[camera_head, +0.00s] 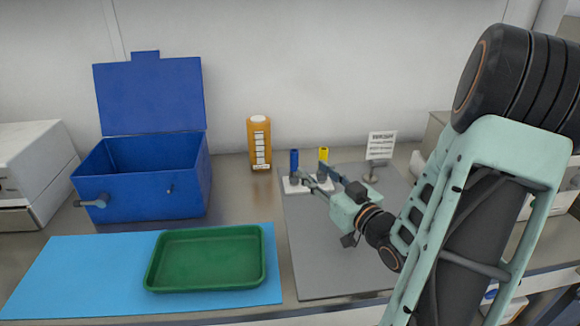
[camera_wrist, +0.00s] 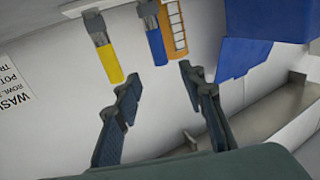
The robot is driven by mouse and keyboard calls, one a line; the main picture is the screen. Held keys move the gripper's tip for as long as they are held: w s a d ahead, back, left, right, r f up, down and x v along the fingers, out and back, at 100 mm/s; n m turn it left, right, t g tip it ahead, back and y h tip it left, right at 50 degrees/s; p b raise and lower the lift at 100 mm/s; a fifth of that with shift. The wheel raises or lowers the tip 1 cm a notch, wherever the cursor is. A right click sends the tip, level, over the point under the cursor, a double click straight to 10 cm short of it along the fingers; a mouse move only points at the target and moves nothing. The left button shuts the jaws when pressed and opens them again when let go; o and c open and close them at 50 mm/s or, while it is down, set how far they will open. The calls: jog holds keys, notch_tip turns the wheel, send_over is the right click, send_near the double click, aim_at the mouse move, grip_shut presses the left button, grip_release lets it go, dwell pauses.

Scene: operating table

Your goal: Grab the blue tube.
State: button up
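The blue tube (camera_head: 294,160) stands upright in a small white rack (camera_head: 290,187) on the grey mat. It also shows in the wrist view (camera_wrist: 157,47), with a grey lower part. My gripper (camera_head: 316,178) is open and empty, to the right of the blue tube in the head view and close to it. In the wrist view my gripper's (camera_wrist: 160,74) two fingers are spread, and the blue tube's end appears in line with the gap between the fingertips. I cannot tell how far ahead it is. My gripper partly hides the rack in the head view.
A yellow tube (camera_head: 323,154) stands beside the blue one, close to my gripper. An orange container (camera_head: 259,143) and a sign (camera_head: 381,146) stand behind. A blue open box (camera_head: 140,190) and a green tray (camera_head: 205,262) on a light blue mat (camera_head: 75,275) are left.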

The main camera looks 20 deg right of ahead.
aim_at(297, 157)
jog(key=w, duration=0.7)
jog(key=w+a, duration=0.1)
jog(key=w, duration=0.2)
jog(key=shift+w+a+f, duration=0.1)
jog(key=shift+w+f, duration=0.05)
jog(key=shift+w, duration=0.1)
grip_shut()
